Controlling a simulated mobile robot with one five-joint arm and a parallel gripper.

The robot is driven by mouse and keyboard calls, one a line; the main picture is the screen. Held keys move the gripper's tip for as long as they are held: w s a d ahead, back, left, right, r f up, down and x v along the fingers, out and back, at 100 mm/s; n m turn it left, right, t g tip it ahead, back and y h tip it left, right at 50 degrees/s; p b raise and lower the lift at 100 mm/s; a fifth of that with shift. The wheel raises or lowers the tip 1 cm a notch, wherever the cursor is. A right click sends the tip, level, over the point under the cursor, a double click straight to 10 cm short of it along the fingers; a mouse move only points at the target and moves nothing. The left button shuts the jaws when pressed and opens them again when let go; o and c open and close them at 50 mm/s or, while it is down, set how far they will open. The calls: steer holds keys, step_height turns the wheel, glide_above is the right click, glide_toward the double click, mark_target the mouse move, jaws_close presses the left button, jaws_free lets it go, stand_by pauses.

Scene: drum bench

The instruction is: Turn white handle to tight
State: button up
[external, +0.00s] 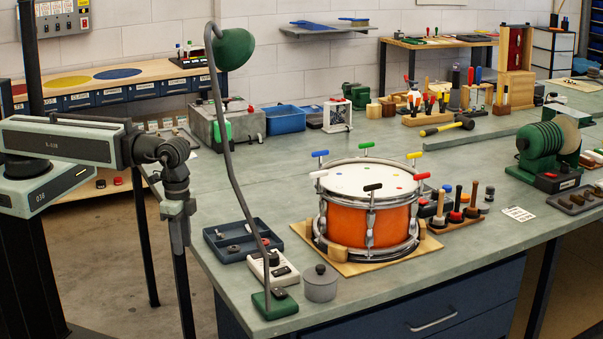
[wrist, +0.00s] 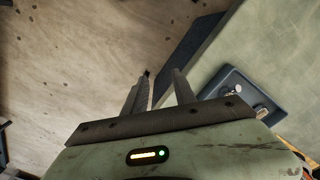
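The white handle (external: 318,174) is a small T-shaped key at the left rim of the orange drum (external: 365,222). Blue (external: 320,153), green (external: 366,145), yellow (external: 414,155), red (external: 422,176) and black (external: 373,187) handles stand around the same rim. My gripper (external: 181,240) hangs down to the left of the bench edge, well apart from the drum. In the wrist view my gripper (wrist: 160,78) shows two fingers with an empty gap between them. The white handle does not show clearly in the wrist view.
The tray also shows in the wrist view (wrist: 231,88). Bare bench lies behind the tray.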

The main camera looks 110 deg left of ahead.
steer(key=w+a+r+n+p, duration=0.2)
steer(key=w+a+r+p, duration=0.1)
steer(key=w+r+p, duration=0.55)
steer(key=w+a+r+n+p, duration=0.2)
steer(key=w+a+r+p, duration=0.1)
steer(key=w+r+p, duration=0.6)
step_height(320, 180, up, 9)
steer(key=n+p, duration=0.5)
steer(key=p, duration=0.3)
glide_above(319, 179)
steer(key=shift+a+r, duration=0.15)
steer(key=shift+a, duration=0.05)
step_height(319, 179, down, 8)
steer(key=b, duration=0.8)
steer(key=shift+f, duration=0.2)
steer(key=shift+s+r, duration=0.1)
steer(key=shift+c, duration=0.3)
jaws_close()
